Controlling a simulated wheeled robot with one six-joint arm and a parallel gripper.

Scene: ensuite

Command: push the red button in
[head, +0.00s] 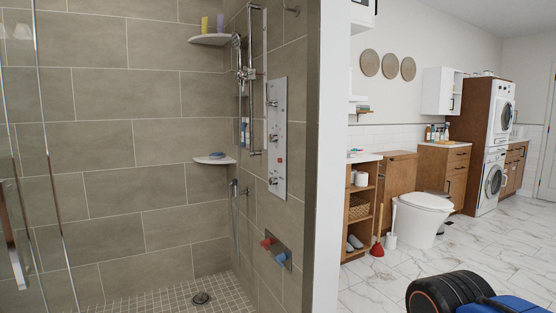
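A grey metal plate (275,250) is set low on the shower's right tiled wall. A red button-like block (268,242) sticks out from its left part, and a blue one (281,257) from its right part. The red block seems to stand out from the plate; its depth is too small to judge. A tiny red mark (281,160) also shows on the metal shower panel above.
A clear glass panel (50,150) with a metal handle stands at the left. The tiled shower floor (170,300) has a round drain (200,298). A white wall end (325,200) separates the shower from the toilet (422,215) and cabinets.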

